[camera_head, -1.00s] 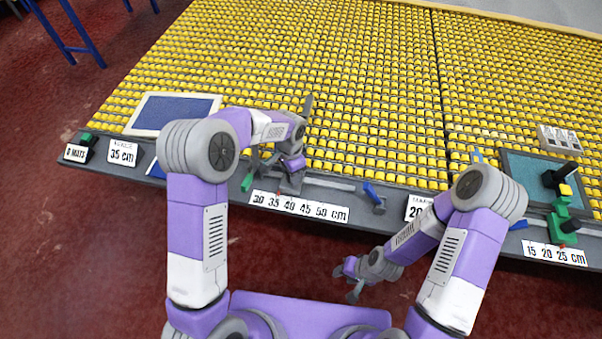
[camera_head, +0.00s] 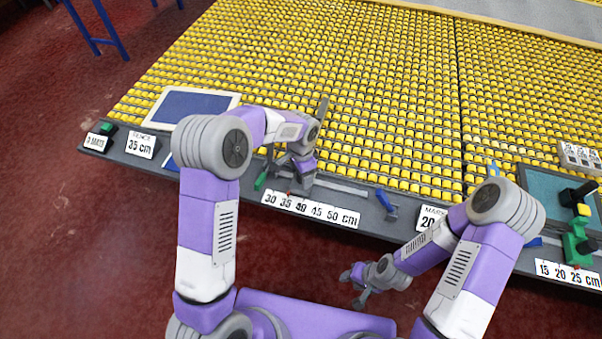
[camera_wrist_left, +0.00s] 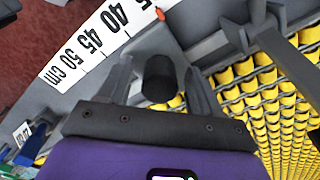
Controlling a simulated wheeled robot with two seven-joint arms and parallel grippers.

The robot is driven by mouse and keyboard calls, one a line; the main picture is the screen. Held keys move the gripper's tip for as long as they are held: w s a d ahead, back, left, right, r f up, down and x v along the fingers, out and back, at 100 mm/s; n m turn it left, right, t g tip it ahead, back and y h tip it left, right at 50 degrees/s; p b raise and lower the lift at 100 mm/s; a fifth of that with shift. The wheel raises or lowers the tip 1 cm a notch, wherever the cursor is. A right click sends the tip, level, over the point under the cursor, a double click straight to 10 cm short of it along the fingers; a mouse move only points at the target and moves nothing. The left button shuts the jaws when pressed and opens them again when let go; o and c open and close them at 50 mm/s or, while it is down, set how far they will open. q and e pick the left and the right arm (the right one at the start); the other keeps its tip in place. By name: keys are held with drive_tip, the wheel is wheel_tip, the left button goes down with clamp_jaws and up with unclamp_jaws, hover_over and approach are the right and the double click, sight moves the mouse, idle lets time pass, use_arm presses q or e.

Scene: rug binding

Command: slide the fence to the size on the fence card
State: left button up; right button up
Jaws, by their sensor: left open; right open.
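The fence card (camera_head: 141,145) reads 35 cm at the left of the bench edge. The fence scale (camera_head: 311,209) runs 30 to 50 cm, and also shows in the left wrist view (camera_wrist_left: 90,45). The fence (camera_head: 322,109) is a grey bar standing over the rollers, partly hidden by my left arm. Its red pointer (camera_wrist_left: 160,14) is near the 35 mark; the exact reading is unclear. My left gripper (camera_head: 302,180) is open at the fence, its fingers either side of a black knob (camera_wrist_left: 160,78), with gaps visible. My right gripper (camera_head: 360,287) is open and empty in front of the bench.
Yellow rollers (camera_head: 400,90) cover the table. A blue lever (camera_head: 385,201) stands right of the scale and a green part (camera_head: 261,180) left of it. A blue-topped panel (camera_head: 193,106) lies left.

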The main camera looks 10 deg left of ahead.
use_arm(q)
wheel_tip(320, 180, up, 7)
drive_tip(key=shift+r+p, duration=0.2)
drive_tip(key=shift+p, duration=0.4)
use_arm(e)
drive_tip(key=shift+r, duration=0.65)
use_arm(q)
drive_tip(key=shift+s+f, duration=0.1)
use_arm(e)
drive_tip(key=shift+s, duration=0.1)
